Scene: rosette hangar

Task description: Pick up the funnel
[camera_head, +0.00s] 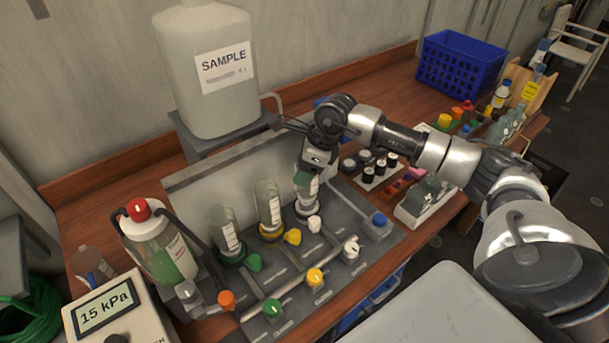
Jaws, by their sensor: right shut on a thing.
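My right gripper (312,168) reaches down over the manifold (345,285) from the right. It is shut on the upper part of a clear funnel (307,190) with a pale label, which stands upright at the manifold's right-hand position, above a white valve. The gripper hides the funnel's top. I cannot tell whether the funnel's base touches its seat. Two similar clear funnels stand to its left, one on a yellow base (269,203) and one on a green base (225,230). My left gripper is not in view.
A large SAMPLE container (207,95) stands behind the manifold. A red-capped bottle (160,250) and a 15 kPa gauge box (115,315) are at the left. Racks of small vials (375,170) and a blue crate (460,62) lie right.

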